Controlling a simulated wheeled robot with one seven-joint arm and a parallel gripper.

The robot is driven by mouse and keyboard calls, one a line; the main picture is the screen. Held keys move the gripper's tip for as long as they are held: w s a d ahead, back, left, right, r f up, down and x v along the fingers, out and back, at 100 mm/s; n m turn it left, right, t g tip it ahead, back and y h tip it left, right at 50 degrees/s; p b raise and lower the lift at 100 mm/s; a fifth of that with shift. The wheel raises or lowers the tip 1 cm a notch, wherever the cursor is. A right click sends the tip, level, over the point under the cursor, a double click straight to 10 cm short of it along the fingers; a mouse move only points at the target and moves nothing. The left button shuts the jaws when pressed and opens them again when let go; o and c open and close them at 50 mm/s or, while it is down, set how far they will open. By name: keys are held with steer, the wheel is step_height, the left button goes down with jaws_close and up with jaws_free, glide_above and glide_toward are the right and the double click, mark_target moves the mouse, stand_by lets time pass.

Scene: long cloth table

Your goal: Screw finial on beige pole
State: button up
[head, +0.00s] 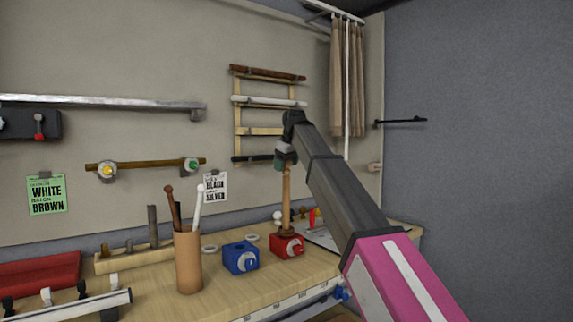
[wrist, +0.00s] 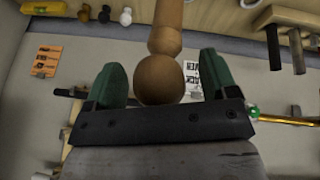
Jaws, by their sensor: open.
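The beige pole (head: 287,205) stands upright in a red clamp block (head: 285,247) on the wooden bench. In the wrist view the pole's end (wrist: 168,12) comes in from the top of the picture. A wooden ball finial (wrist: 165,82) with a flared neck sits in line on that end; whether its thread is tight cannot be told. My gripper (head: 286,158) is over the pole's top in the head view. In the wrist view my gripper's green fingers (wrist: 163,85) are open, one on each side of the ball, with gaps showing. The finial is largely hidden in the head view.
A blue block (head: 240,258) stands left of the red one. A tan cup (head: 188,260) with brown and white rods stands further left. Several small finials (wrist: 104,14) show beyond the pole. A wall rack (head: 268,101) with poles hangs behind my gripper.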

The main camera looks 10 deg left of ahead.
steer(key=n+g+y, duration=0.1)
steer(key=n, duration=0.3)
steer(key=n+g+y, duration=0.1)
steer(key=n, duration=0.3)
steer(key=shift+w+g, duration=0.1)
steer(key=shift+g, duration=0.3)
steer(key=n+g, duration=0.2)
steer(key=n, duration=0.3)
steer(key=shift+n+g, duration=0.5)
steer(key=shift+n, duration=0.5)
steer(key=c, duration=0.9)
steer(key=shift+c, duration=0.2)
